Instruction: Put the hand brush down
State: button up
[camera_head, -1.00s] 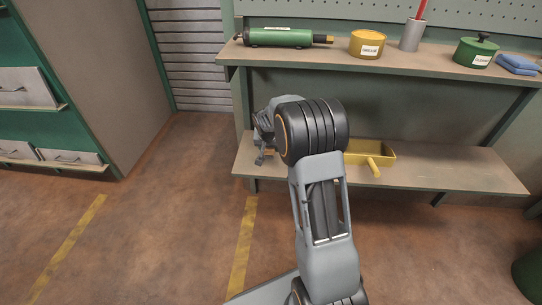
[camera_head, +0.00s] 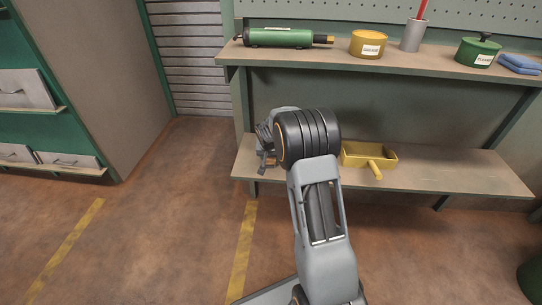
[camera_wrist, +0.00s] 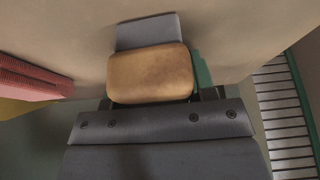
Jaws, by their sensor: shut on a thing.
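My gripper (camera_head: 266,158) is over the left end of the lower shelf (camera_head: 455,172), partly hidden behind my own arm. In the wrist view my gripper (camera_wrist: 155,98) is shut on a tan, rounded block, which I take to be part of the hand brush (camera_wrist: 150,73). A grey piece shows just beyond the block. The brush is close to the board; whether it touches is unclear. In the head view the brush is hidden or too small to make out.
A yellow scoop-like tray (camera_head: 383,158) with a handle sits on the lower shelf, right of my arm. A red ribbed thing (camera_wrist: 30,82) shows at the wrist view's left. The upper shelf (camera_head: 300,58) holds a green cylinder (camera_head: 280,38) and tins. The lower shelf's right is clear.

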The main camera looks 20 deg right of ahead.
jog(key=o, duration=0.9)
jog(key=shift+f, duration=0.1)
jog(key=shift+r+p, duration=0.35)
jog(key=shift+r, duration=0.1)
jog(key=p+v, duration=0.3)
jog(key=v, duration=0.7)
jog(key=shift+s+a+r, duration=0.15)
jog(key=shift+r, duration=0.2)
jog(key=s+a+r+n, duration=0.2)
jog(key=s+a, duration=0.1)
jog(key=s, duration=0.5)
jog(key=s+a+r+n+g+y, duration=0.1)
jog(key=s+a+r+n, duration=0.1)
jog(key=s, duration=0.7)
jog(key=s+a+r+n+y, duration=0.1)
jog(key=s+a, duration=0.3)
jog(key=s, duration=0.5)
jog(key=shift+a+r+n, duration=0.4)
jog(key=shift+r, duration=0.15)
jog(key=shift+w, duration=0.1)
